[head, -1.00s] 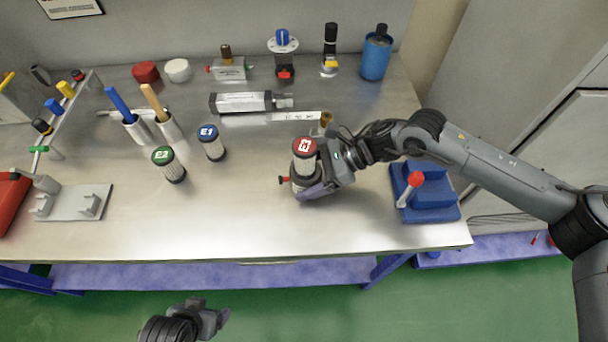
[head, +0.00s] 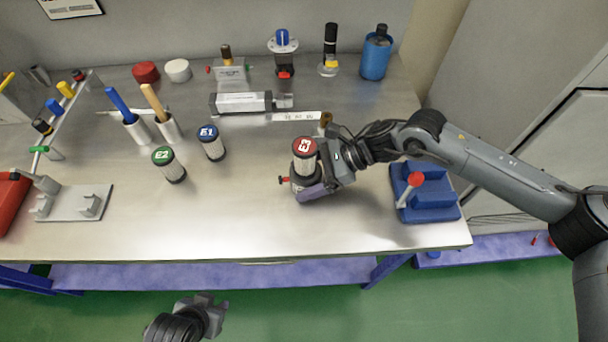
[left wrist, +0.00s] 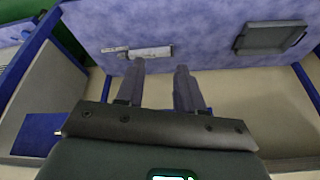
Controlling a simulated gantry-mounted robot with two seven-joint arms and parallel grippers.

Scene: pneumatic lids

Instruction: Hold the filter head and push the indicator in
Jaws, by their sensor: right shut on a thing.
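A red-capped filter element (head: 305,150) with a white mark on top stands upright on a dark, low filter head (head: 298,184) at the middle right of the bench. A small red indicator (head: 284,180) sticks out from the head's left side. My right gripper (head: 312,190) reaches in from the right and is shut on the filter head, hiding part of it. My left gripper (head: 216,303) is in front of the bench, over the floor, well away from the filter. Its two fingers show apart and empty in the left wrist view (left wrist: 160,70).
A green-capped element (head: 168,163) and a blue-capped element (head: 211,142) stand left of the filter. A blue block with a red-knobbed lever (head: 425,192) stands to the right. Valves and a cylinder line the back. The bench's front middle (head: 210,215) is clear.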

